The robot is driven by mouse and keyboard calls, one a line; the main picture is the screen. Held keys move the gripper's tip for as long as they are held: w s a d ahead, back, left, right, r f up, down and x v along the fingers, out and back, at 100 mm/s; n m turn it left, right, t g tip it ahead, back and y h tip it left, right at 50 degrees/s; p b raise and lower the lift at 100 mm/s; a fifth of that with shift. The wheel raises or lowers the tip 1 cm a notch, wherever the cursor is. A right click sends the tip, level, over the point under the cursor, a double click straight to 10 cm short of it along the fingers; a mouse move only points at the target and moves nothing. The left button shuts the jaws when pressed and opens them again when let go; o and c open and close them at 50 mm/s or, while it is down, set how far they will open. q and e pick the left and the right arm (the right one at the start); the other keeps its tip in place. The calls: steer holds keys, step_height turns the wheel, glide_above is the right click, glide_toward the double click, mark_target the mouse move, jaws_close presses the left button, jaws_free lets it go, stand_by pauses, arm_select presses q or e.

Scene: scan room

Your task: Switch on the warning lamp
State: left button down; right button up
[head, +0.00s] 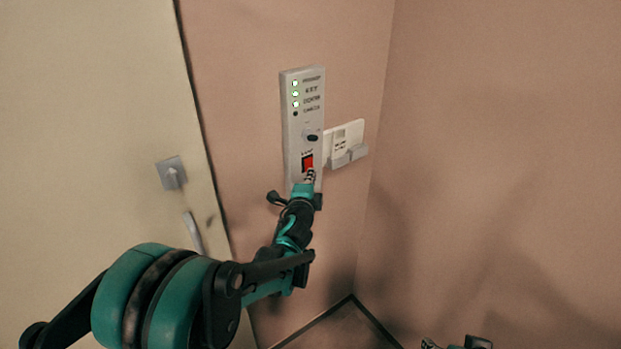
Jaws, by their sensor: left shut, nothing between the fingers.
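A tall white control panel (291,127) is fixed to the pink wall. It has a column of small lights at the top; the upper ones glow green-white and the lowest is dark. Below them are a dark round knob or key switch (312,138) and a red rocker switch (308,161). My left gripper (311,178) is shut and empty, its tip at the lower edge of the red switch; I cannot tell whether it touches. It hides the panel's lower end. Part of my right arm (470,343) shows at the bottom edge; its fingers cannot be made out clearly.
A white socket plate (349,141) with grey blocks is on the wall just right of the panel. A cream door (90,130) with a square lock plate (171,173) and a handle (193,232) is at the left. The right wall (500,150) is bare.

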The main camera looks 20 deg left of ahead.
arm_select(q)
steer(key=shift+w+a, duration=0.2)
steer(key=shift+a, duration=0.05)
arm_select(e)
steer(key=shift+f, duration=0.1)
arm_select(q)
steer(key=shift+w+a+f, duration=0.1)
steer(key=shift+w+a, duration=0.05)
steer(key=shift+a, duration=0.05)
arm_select(e)
steer(key=shift+f, duration=0.1)
